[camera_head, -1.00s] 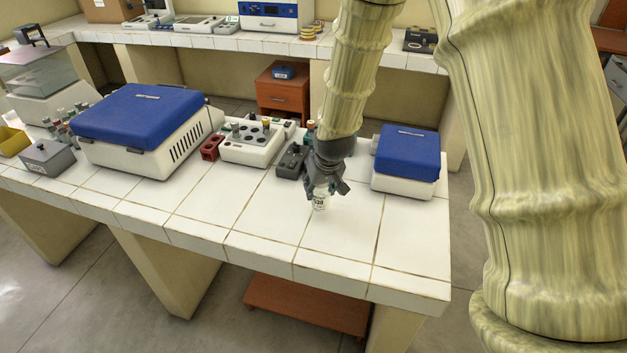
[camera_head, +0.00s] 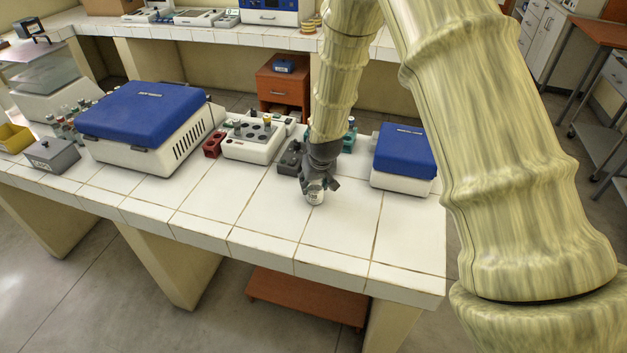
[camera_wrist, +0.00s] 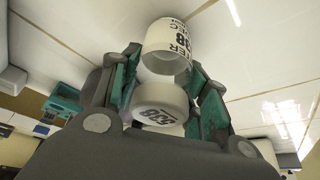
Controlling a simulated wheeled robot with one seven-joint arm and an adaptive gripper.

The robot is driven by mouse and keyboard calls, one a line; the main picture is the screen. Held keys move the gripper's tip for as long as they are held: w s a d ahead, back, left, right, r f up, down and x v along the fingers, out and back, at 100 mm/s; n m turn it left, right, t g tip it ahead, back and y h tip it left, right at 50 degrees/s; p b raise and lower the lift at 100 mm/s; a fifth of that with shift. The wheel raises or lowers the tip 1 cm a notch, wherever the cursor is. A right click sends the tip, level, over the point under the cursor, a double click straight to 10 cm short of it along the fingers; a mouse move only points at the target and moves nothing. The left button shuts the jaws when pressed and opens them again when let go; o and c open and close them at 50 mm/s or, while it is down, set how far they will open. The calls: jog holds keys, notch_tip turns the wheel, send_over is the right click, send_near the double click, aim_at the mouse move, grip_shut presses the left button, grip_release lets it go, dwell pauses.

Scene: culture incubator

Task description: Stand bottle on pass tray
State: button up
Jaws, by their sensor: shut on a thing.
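The bottle (camera_head: 315,197) is small and white with a dark printed label. My gripper (camera_head: 318,184) is shut on it over the tiled bench, between the dark grey block and the front edge. In the wrist view the bottle (camera_wrist: 168,45) sits between the teal-padded fingers of my gripper (camera_wrist: 165,95), its printed white cap (camera_wrist: 160,103) towards the camera. I cannot tell whether its base touches the tiles. I cannot make out a pass tray in these views.
The white-tiled bench (camera_head: 270,225) is clear in front and to the left of the bottle. A blue-lidded box (camera_head: 405,150) stands right, a larger blue-lidded machine (camera_head: 145,115) left. A white rack unit (camera_head: 252,147), red block (camera_head: 213,145) and dark grey block (camera_head: 290,160) stand behind.

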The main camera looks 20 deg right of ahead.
jog(key=o, duration=0.6)
jog(key=shift+f, duration=0.15)
jog(key=o, duration=0.5)
jog(key=shift+c, duration=0.2)
